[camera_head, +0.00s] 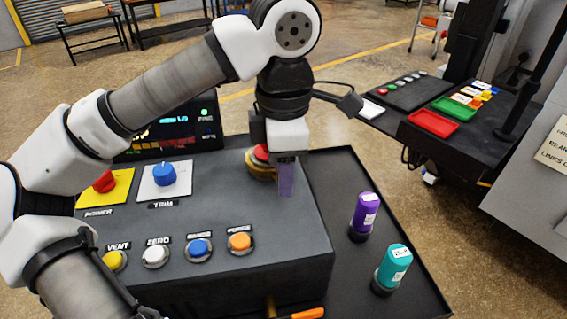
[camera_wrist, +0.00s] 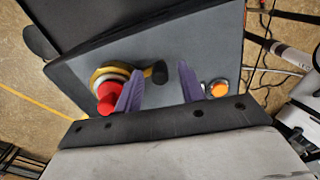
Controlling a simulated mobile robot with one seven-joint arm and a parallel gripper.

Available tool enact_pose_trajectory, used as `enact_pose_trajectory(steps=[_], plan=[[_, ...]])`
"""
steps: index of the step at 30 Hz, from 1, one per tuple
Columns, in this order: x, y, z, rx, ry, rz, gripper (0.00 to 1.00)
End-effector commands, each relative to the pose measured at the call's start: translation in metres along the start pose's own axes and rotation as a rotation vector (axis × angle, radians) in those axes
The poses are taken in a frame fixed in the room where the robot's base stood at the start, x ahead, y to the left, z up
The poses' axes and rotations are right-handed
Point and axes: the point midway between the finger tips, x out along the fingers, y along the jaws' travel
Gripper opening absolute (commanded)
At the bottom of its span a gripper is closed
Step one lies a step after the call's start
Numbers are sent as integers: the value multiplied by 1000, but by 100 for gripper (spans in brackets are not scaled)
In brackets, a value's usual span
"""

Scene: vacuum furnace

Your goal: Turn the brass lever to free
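A round brass fitting (camera_head: 256,168) with a red knob on top sits at the right rear of the grey control box, partly hidden by my gripper (camera_head: 286,192) in the head view. In the wrist view the brass fitting (camera_wrist: 96,75) shows a short lever ending in a black knob (camera_wrist: 158,73). My gripper (camera_wrist: 160,71) is open, with its two purple fingers on either side of the black knob. I cannot tell whether they touch it. A brass piece (camera_head: 271,306) with an orange handle (camera_head: 308,313) shows at the box's front lower edge, cut off by the frame.
The red power knob (camera_head: 104,181), blue trim knob (camera_head: 164,174) and several push buttons, including an orange one (camera_head: 240,242), are on the box. Purple (camera_head: 364,213) and teal (camera_head: 393,266) canisters stand on the dark tray to the right. A screen (camera_head: 170,130) stands behind.

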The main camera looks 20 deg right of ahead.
Motion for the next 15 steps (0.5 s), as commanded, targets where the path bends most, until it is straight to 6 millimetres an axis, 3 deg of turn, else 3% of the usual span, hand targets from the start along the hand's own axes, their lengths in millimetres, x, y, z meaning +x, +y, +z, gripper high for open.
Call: enact_pose_trajectory(steps=[7,15], plan=[[1,0,0,0,0,0,38],[0,0,0,0,0,0,3]])
